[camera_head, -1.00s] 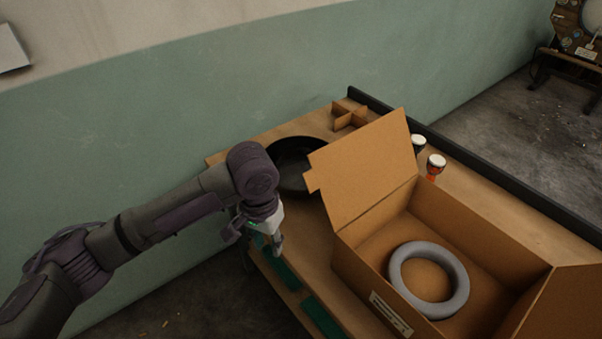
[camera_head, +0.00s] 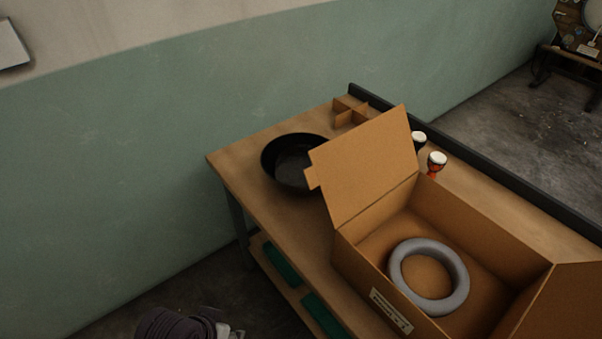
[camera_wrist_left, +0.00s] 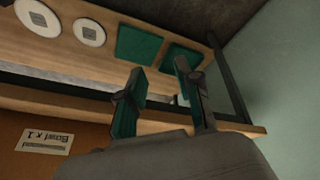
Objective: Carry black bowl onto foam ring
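The black bowl (camera_head: 278,170) stands upright on the left part of the table in the head view, its right edge partly hidden by a box flap. The grey foam ring (camera_head: 460,290) lies flat on the floor of the open cardboard box (camera_head: 480,225). Only a part of my left arm shows at the bottom edge of the head view. In the left wrist view my left gripper (camera_wrist_left: 160,68) has its two fingers apart with nothing between them. Bowl and ring are not in the left wrist view. My right gripper is not in view.
The raised box flap (camera_head: 362,165) stands between bowl and ring. Small goblet drums (camera_head: 436,166) and a cardboard divider (camera_head: 349,114) are behind it. A lower shelf holds green pads (camera_wrist_left: 139,46) and white discs (camera_wrist_left: 90,32). Table is clear in front of the bowl.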

